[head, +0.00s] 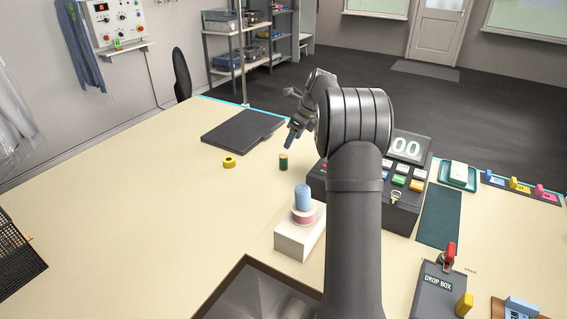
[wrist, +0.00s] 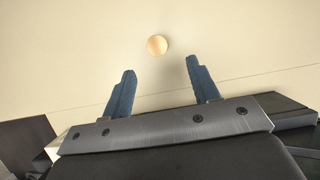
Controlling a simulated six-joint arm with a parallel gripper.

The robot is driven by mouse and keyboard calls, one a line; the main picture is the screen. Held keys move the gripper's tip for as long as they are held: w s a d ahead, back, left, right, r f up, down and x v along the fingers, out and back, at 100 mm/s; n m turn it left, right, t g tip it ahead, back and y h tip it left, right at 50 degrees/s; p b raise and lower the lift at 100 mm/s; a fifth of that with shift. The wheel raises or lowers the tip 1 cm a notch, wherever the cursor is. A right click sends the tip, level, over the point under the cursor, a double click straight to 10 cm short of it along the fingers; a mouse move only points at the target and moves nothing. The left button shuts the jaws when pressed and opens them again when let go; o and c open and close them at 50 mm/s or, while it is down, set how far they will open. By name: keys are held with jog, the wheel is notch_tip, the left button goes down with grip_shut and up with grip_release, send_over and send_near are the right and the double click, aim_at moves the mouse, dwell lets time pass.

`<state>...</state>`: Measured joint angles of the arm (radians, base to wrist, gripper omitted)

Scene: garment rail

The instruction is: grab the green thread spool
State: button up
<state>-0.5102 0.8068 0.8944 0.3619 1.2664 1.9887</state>
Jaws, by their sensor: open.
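The green thread spool (head: 283,162) stands upright on the beige table in the head view, with a pale wooden top. In the wrist view its round top (wrist: 157,45) shows just beyond the fingertips, roughly midway between them. My gripper (wrist: 158,66) is open and empty, its two blue fingers apart. In the head view my gripper (head: 290,143) is above the spool and slightly to its right, with a gap between them. The spool's green side is hidden in the wrist view.
The black register (head: 404,205) stands close on the right. A white block (head: 293,240) bearing a pink and a blue spool stands in front.

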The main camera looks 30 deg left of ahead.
aim_at(284, 155)
jog(key=x, duration=0.6)
jog(key=shift+a+f, duration=0.15)
jog(key=shift+s+x, duration=0.15)
jog(key=shift+x, duration=1.15)
jog(key=shift+s+x, duration=0.15)
jog(key=shift+x, duration=1.15)
jog(key=c, duration=1)
